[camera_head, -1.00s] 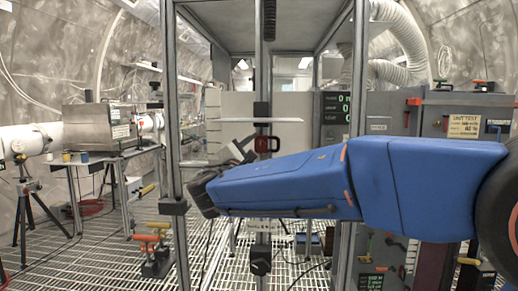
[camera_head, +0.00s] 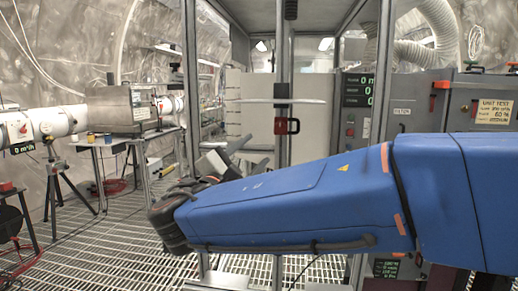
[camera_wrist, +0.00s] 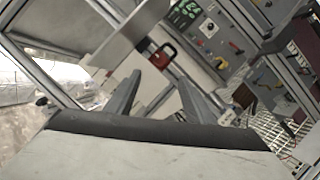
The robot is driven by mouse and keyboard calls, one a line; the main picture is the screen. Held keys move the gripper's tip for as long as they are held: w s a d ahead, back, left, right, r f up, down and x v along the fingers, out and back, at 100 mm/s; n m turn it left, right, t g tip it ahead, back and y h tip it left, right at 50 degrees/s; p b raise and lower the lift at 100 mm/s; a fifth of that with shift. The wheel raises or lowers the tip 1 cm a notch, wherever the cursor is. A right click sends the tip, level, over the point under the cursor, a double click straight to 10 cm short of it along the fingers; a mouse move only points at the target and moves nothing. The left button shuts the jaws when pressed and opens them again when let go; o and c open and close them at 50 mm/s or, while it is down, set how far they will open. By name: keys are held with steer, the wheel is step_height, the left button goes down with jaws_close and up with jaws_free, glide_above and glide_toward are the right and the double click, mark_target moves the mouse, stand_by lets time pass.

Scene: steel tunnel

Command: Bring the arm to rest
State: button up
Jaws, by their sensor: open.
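My blue arm (camera_head: 300,200) stretches across the head view from the right, its dark wrist (camera_head: 172,225) at the left end. My gripper (camera_head: 250,152) shows partly above the arm, with its grey fingers pointing right; the rest is hidden behind the arm. In the wrist view, my gripper (camera_wrist: 160,80) has its two grey fingers spread apart with nothing between them.
A metal-framed enclosure with a red handle (camera_head: 287,126) stands behind the arm. The handle also shows in the wrist view (camera_wrist: 163,55). A grey control cabinet (camera_head: 455,105) is at right. A table with a steel box (camera_head: 120,108) is at left. Grating floor lies open at lower left.

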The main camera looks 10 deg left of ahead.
steer(key=shift+s, duration=0.3)
